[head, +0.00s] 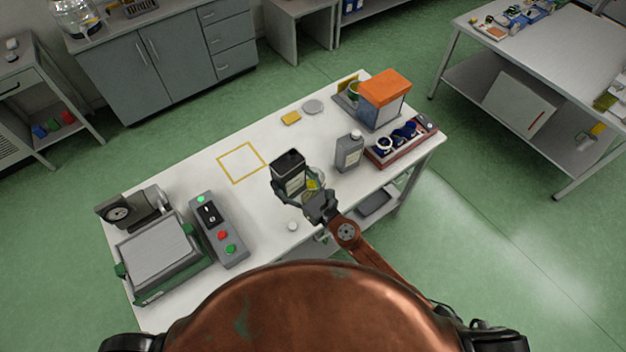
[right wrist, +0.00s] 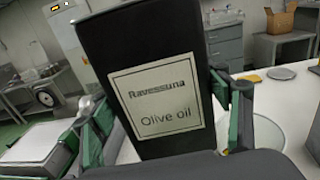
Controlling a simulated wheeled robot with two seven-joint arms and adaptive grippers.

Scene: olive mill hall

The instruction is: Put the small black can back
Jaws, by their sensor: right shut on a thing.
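The small black can (head: 289,170) has a pale label and is in my right gripper (head: 308,194) over the middle of the white table. In the right wrist view the can (right wrist: 150,60) fills the centre, tilted in the picture, its label reading "Ravessuna Olive oil". My right gripper's fingers (right wrist: 168,125) are shut on it from both sides. The can's base is hidden in the wrist view, and I cannot tell how far above the table it is. A yellow square outline (head: 241,163) on the table, left of the can, is empty. My left gripper is not in view.
A grey can (head: 349,151) stands right of the black can, near a red-brown tray (head: 402,142) and an orange-lidded box (head: 384,98). A control box (head: 218,228) and a green-handled machine (head: 160,254) fill the table's left.

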